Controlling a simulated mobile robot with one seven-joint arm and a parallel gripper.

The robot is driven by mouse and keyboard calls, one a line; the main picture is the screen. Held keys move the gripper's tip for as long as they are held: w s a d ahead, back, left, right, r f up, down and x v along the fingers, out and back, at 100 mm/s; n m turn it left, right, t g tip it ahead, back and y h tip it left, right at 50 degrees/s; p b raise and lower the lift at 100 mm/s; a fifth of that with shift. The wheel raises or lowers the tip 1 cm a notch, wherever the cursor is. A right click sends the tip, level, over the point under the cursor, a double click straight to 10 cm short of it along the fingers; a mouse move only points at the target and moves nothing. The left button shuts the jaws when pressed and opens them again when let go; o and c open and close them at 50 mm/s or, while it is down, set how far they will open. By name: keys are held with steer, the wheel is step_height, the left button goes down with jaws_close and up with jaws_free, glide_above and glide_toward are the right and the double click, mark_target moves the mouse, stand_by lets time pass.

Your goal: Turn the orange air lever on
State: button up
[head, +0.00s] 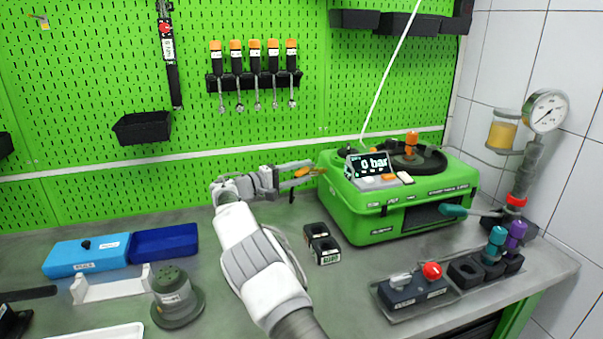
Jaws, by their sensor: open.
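The orange air lever (303,172) shows as a small orange piece at the left side of the green pump testbench (365,218). My gripper (314,168) reaches in from the left, just beside the testbench. Its two grey fingers are open, one above and one below the orange piece, which appears between them. I cannot tell whether either finger touches it. The fingers partly hide the lever and its mount. The testbench display (368,165) reads "0 bar".
A black two-hole holder (322,243) stands below my gripper. A grey sander-like tool (174,293) and blue boxes (87,255) stand at left. A control box with a red knob (412,287) and a pressure gauge (546,111) are at right. The green pegboard (150,80) is behind.

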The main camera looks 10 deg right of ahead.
steer(key=v, duration=1.7)
steer(key=shift+a, duration=0.2)
steer(key=shift+s, duration=0.1)
